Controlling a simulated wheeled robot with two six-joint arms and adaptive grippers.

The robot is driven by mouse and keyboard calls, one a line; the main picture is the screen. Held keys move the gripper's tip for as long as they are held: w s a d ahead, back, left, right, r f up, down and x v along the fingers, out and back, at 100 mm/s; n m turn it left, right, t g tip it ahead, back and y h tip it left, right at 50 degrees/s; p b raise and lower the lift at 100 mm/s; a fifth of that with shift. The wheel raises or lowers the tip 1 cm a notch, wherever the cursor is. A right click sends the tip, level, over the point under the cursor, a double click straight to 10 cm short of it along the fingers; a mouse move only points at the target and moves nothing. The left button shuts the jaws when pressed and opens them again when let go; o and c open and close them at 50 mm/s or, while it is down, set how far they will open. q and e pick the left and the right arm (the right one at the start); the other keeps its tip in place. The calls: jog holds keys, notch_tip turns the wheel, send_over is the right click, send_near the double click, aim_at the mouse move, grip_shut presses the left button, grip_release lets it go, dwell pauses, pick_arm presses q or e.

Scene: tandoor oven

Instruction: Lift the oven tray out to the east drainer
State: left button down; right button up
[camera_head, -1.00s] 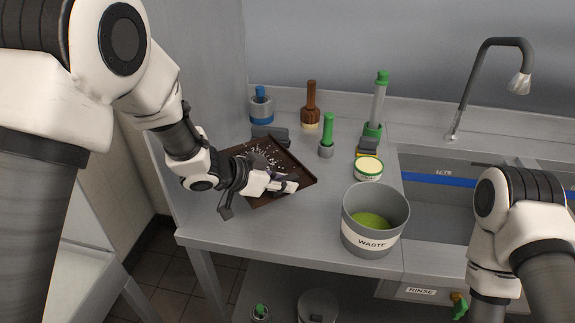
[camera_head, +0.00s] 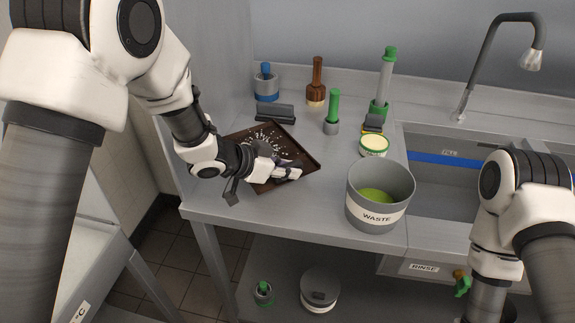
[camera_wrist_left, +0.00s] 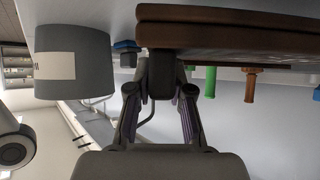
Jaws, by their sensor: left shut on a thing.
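The oven tray (camera_head: 305,155) is a dark brown, shallow square tray with pale crumbs scattered in it. It is at the left part of the steel counter; I cannot tell whether it touches the counter. My left gripper (camera_head: 292,172) is shut on the tray's near right edge. In the left wrist view, which is upside down, the brown tray (camera_wrist_left: 235,38) spans the top right, with the gripper fingers (camera_wrist_left: 161,78) at its edge. The gripper hides part of the tray. My right arm shows at the lower right, but its gripper is not seen.
A grey WASTE bucket (camera_head: 377,205) stands right of the tray, with a cream-topped tub (camera_head: 373,146) behind it. A dark block (camera_head: 275,113) and upright brushes, including a green-handled one (camera_head: 333,108), stand behind the tray. The sink (camera_head: 435,178) is at right.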

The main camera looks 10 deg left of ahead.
pick_arm(q)
jog(key=shift+f+b, duration=0.5)
jog(key=shift+f, duration=1)
jog(key=shift+f+b, duration=0.35)
jog(key=shift+f, duration=0.25)
jog(key=c, duration=1)
grip_release()
jog(key=shift+o, duration=0.2)
jog(key=shift+s, duration=0.1)
jog(key=v, duration=1.2)
